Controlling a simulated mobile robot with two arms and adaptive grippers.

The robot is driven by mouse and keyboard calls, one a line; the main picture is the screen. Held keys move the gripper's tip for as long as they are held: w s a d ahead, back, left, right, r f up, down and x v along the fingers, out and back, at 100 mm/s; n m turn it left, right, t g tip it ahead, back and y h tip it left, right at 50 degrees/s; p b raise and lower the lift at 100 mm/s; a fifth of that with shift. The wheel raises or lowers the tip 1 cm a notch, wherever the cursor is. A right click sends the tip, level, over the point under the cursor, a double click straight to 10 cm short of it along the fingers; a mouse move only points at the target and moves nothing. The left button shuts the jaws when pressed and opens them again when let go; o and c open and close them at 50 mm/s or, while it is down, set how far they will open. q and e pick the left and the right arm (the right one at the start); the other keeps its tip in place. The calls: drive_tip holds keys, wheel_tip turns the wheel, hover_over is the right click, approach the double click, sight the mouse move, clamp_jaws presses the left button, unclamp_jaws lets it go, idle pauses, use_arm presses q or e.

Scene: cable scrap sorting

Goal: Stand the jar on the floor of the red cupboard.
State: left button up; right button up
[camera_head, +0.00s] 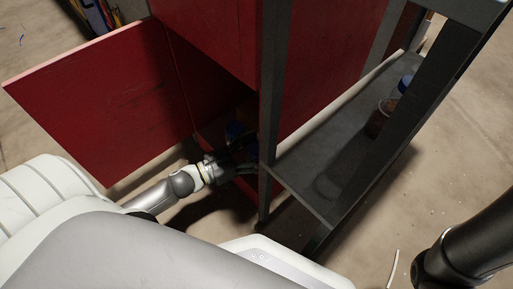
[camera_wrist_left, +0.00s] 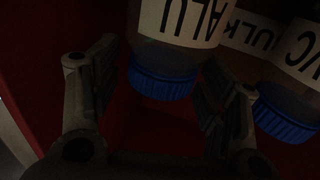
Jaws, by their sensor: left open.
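The red cupboard (camera_head: 90,105) stands with its door swung open to the left. My left gripper (camera_head: 243,165) reaches into its dark lower compartment. In the left wrist view, a jar with a blue lid and a white label reading "ALU" (camera_wrist_left: 163,70) lies between the two spread fingers. The fingers are open, one on each side of it, with gaps visible. In the head view a blue lid (camera_head: 235,130) shows dimly inside the cupboard, just beyond the gripper. The jar's base is out of the wrist view. My right gripper is not in view.
Another blue-lidded jar (camera_wrist_left: 285,100), labelled "VC", is close to the right finger; a "ULK" label (camera_wrist_left: 252,35) shows behind. A grey shelf rack (camera_head: 325,165) stands right of the cupboard, with a blue-lidded jar (camera_head: 378,122) on it. Its dark post is beside my gripper.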

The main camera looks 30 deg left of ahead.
use_arm(q)
drive_tip(key=shift+s+r, duration=0.1)
drive_tip(key=shift+r, duration=0.05)
drive_tip(key=p+v, duration=0.7)
drive_tip(key=v, duration=0.4)
drive_tip(key=shift+s+a, duration=0.25)
drive_tip(key=shift+s, duration=0.1)
